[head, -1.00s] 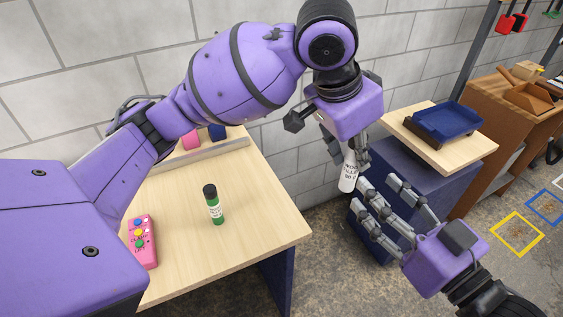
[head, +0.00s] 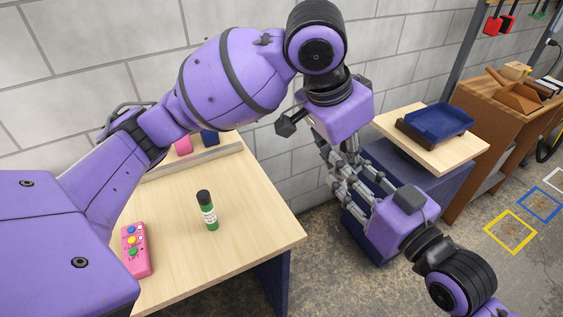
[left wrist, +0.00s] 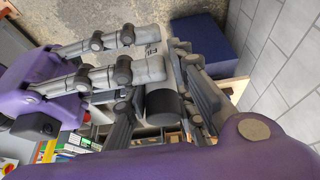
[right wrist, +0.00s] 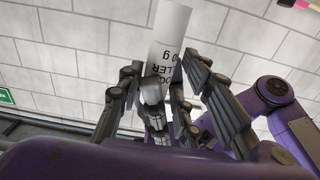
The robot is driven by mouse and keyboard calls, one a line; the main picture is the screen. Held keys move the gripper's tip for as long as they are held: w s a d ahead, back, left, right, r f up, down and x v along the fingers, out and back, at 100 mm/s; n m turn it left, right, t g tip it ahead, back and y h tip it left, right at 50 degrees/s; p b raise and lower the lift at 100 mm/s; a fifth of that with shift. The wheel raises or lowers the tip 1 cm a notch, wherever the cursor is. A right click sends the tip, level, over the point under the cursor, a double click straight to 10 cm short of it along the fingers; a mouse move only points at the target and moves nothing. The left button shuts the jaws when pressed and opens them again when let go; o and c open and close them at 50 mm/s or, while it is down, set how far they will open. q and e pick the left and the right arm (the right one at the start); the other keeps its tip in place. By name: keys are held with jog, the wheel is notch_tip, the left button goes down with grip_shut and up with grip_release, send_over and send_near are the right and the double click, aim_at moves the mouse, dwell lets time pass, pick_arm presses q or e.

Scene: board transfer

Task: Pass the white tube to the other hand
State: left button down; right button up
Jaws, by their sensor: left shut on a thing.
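The white tube (right wrist: 170,45) has black print and shows between the fingers in the right wrist view. In the left wrist view its black cap (left wrist: 165,106) and part of its white side show. In the head view fingers hide nearly all of it. My left gripper (head: 342,160) points down and is shut on the tube. My right gripper (head: 346,179) has come in from the lower right; its fingers are spread apart around the tube, with gaps visible in the right wrist view. The fingers of both grippers overlap closely.
A wooden table (head: 255,215) at the left holds a green tube with a black cap (head: 207,211) and a pink button box (head: 137,250). A blue tray (head: 440,121) lies on a board (head: 468,152) over a dark blue cabinet at the right.

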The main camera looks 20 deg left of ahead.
jog(key=shift+s+a, duration=0.15)
jog(key=c, duration=0.5)
jog(key=o, duration=1.1)
jog(key=shift+r, duration=0.1)
jog(key=shift+o, duration=0.2)
